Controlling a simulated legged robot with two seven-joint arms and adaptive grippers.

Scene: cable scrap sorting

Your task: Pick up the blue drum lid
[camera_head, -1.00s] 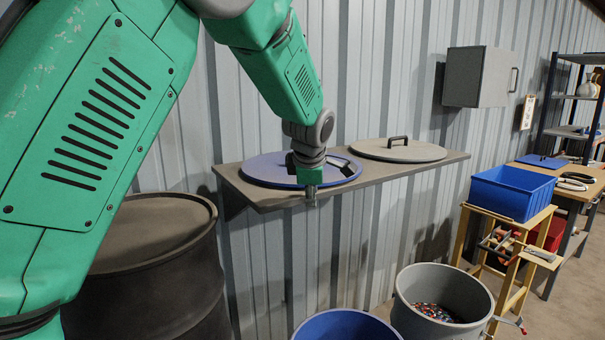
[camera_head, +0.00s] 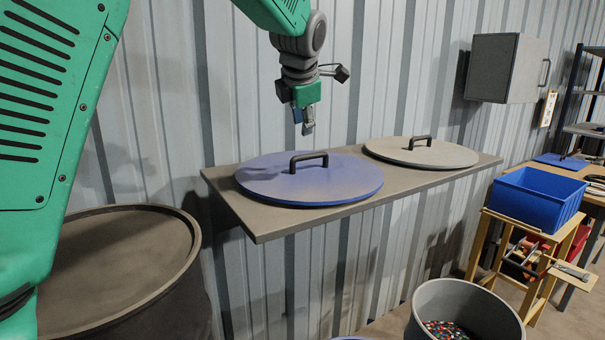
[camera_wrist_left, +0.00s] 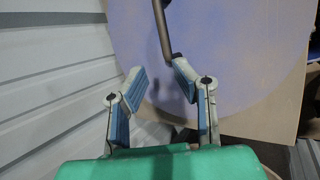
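The blue drum lid (camera_head: 335,190) lies flat on the wall shelf, with a black bar handle (camera_head: 309,158) standing up from its top. My left gripper (camera_head: 308,128) hangs above the lid's handle, pointing down, apart from it and empty. In the left wrist view the two fingers (camera_wrist_left: 159,88) are spread with a gap between them. The lid (camera_wrist_left: 235,50) fills much of that view, and its handle (camera_wrist_left: 163,35) shows just beyond the fingertips. My right gripper is not in view.
The shelf (camera_head: 262,228) is fixed to a corrugated wall. A grey lid (camera_head: 450,155) with a black handle lies to the right. A dark drum (camera_head: 110,260) stands at left. A grey bin (camera_head: 440,300) with scraps and a blue crate (camera_head: 535,200) are at right. A cabinet (camera_head: 500,68) hangs above.

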